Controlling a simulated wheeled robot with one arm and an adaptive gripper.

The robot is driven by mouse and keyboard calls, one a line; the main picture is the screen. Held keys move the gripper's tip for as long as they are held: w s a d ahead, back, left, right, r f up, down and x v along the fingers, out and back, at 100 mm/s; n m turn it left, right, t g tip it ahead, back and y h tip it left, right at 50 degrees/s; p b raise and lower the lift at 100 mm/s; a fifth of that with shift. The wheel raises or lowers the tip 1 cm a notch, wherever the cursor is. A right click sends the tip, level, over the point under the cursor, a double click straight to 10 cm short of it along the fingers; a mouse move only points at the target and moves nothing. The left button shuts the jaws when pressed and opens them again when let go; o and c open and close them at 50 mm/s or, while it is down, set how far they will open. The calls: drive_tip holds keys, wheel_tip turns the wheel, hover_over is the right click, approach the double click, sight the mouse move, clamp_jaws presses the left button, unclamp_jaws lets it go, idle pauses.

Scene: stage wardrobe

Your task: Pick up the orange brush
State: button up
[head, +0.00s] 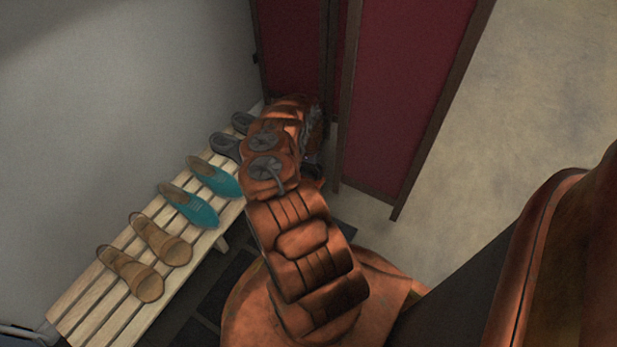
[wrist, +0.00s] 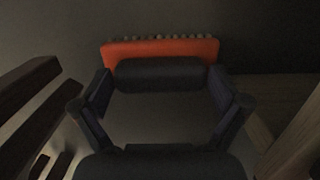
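The orange brush (wrist: 160,49) shows at the top of the wrist view as a wide orange bar, with a row of pale bristle tufts along its far edge. A dark rounded part of my gripper covers some of its near side. In the head view my arm hides the brush, and the gripper end (head: 313,128) shows only partly, beside the dark red screen.
A slatted wooden bench (head: 85,300) runs along the grey wall. It carries brown shoes (head: 160,240), teal shoes (head: 188,205) and dark shoes (head: 227,146). A dark red folding screen (head: 405,90) stands close to my arm. Bare floor (head: 530,110) lies to the right.

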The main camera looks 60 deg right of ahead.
sight(309, 171)
drive_tip(key=c, duration=0.8)
drive_tip(key=shift+r, duration=0.1)
drive_tip(key=shift+c, duration=0.2)
wheel_tip(309, 171, up, 10)
drive_tip(key=p, duration=0.4)
